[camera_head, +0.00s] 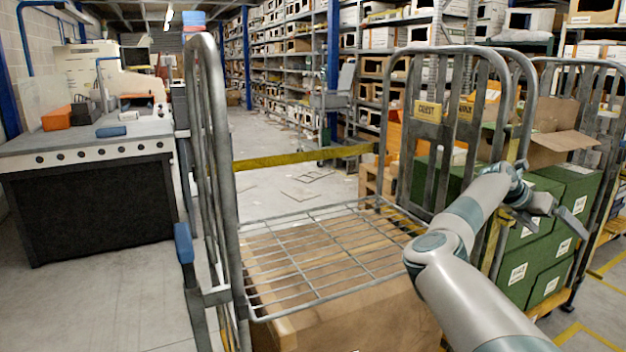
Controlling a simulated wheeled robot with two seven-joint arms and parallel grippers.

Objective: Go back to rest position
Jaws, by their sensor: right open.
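My right gripper (549,219) is at the right of the head view, at the end of my right arm (462,225), which reaches in from the bottom right. Its fingers are spread and hold nothing that I can see. It is in front of the green boxes (532,233) with white labels; I cannot tell whether it touches them. My left gripper is not in the view.
A metal roll cage (213,150) stands directly ahead, with a wire shelf (316,247) above a large cardboard box (352,325). A yellow strap (290,158) crosses its back. A workbench (85,143) is at left. Shelving racks (290,50) line the aisle, whose floor is mostly clear.

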